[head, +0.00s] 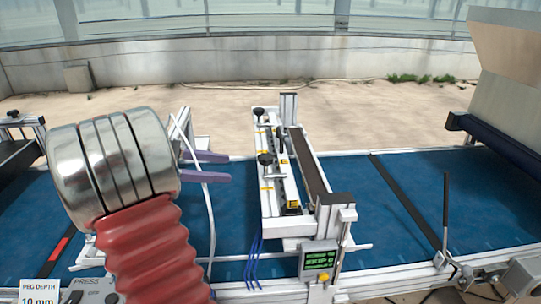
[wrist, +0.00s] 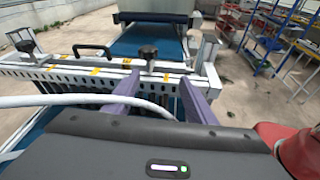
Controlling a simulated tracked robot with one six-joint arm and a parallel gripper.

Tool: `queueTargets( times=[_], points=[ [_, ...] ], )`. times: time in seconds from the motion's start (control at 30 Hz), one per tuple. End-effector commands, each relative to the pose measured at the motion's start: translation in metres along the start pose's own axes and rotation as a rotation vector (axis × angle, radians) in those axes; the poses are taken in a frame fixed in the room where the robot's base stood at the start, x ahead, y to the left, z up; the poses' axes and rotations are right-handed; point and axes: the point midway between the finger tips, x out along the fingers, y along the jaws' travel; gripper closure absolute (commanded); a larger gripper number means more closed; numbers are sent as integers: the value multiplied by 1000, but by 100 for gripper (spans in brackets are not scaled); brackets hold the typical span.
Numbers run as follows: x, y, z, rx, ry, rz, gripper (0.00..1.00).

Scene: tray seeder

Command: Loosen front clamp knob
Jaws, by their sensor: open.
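The front clamp knob (head: 265,159) is black and stands on the near part of the white seeder bar (head: 272,190) in the head view. In the wrist view the same knob (wrist: 148,53) shows upright ahead, between the lines of my two purple fingers. My gripper (head: 230,168) is open, left of the knob and apart from it. Its fingers (wrist: 160,79) have nothing between them. A second black knob (head: 258,111) is at the bar's far end; it is at the left in the wrist view (wrist: 25,46).
A white hose (head: 209,220) runs close beside my fingers and crosses the wrist view (wrist: 85,99). A dark handle (wrist: 92,48) stands on the bar between the knobs. A display box (head: 319,258) is at the near end. Blue belt (head: 345,190) lies right of the bar.

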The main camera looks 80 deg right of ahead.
Motion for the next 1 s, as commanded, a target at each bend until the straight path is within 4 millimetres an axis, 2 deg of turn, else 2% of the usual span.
queueTargets(
  times=[0.1,0.3,1.0],
  points=[
    [17,18,-1,-44,-110,-45,49],
    [34,35,1,-94,-237,-98,49],
    [45,40,4,-104,-267,-114,49]
  ],
)
